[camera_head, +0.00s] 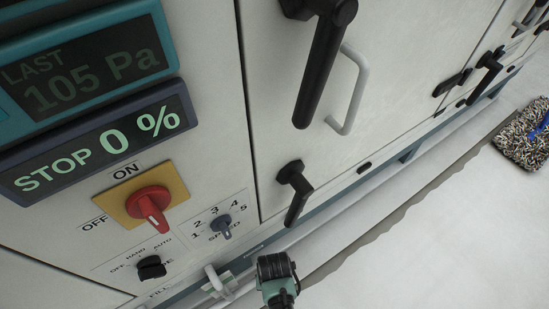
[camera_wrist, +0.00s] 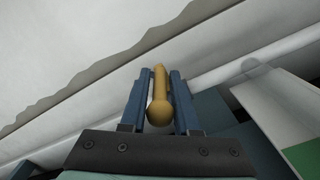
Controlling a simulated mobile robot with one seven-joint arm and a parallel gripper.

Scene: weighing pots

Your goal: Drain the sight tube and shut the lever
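A brass-coloured lever (camera_wrist: 160,84) with a rounded knob lies between the two blue fingers of my gripper (camera_wrist: 160,82) in the wrist view. The fingers stand close together, one on each side of the knob. They look shut on it, with a thin pale gap along the shaft. In the head view the dark end of my arm (camera_head: 277,270) shows at the bottom, below the cabinet front; the lever is hidden there. I cannot make out the sight tube or any liquid level.
A grey cabinet front (camera_head: 390,120) carries black handles, including one low handle (camera_head: 294,190) above my arm. A red switch (camera_head: 149,206) and a display (camera_head: 95,145) reading "STOP 0 %" are at left. A mop head (camera_head: 525,135) lies on the pale floor at right.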

